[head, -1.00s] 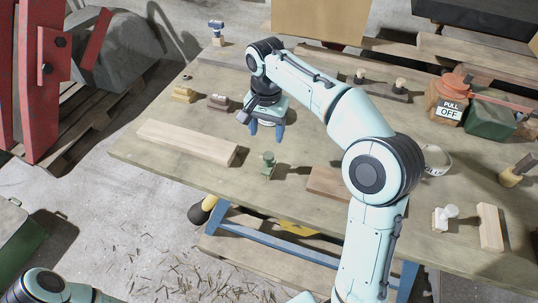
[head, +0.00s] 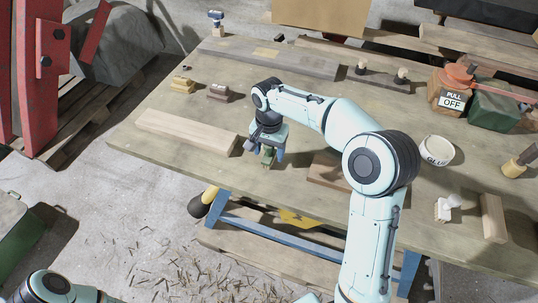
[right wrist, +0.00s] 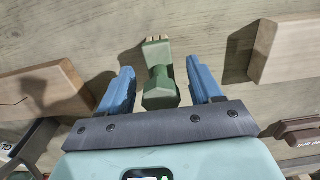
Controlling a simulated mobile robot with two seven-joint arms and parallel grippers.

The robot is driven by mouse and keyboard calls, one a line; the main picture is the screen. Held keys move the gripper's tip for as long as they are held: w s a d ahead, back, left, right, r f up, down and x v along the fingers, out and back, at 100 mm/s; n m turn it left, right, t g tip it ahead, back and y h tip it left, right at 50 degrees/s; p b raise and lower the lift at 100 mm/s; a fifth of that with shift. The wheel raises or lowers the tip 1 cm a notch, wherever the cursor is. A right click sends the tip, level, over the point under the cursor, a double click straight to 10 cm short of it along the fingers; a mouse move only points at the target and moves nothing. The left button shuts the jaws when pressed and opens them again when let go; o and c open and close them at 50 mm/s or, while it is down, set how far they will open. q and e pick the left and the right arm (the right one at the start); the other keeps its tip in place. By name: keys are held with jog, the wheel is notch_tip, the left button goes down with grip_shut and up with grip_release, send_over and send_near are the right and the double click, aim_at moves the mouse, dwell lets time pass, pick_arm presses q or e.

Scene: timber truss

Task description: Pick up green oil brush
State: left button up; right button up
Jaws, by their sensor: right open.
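My left gripper is out of view; only a part of my left arm shows at the lower left of the head view.
A pale plank (head: 188,131) lies left of the brush and a brown wood block (head: 328,170) lies to its right. A long grey board (head: 268,57) lies behind.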

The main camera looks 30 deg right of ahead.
jog(key=c, duration=1.1)
jog(key=shift+c, duration=0.2)
pick_arm(q)
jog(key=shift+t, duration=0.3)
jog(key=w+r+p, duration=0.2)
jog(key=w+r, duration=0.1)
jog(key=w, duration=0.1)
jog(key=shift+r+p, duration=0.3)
jog(key=shift+p, duration=0.05)
pick_arm(e)
notch_tip(320, 180, up, 20)
jog(key=shift+o, duration=0.6)
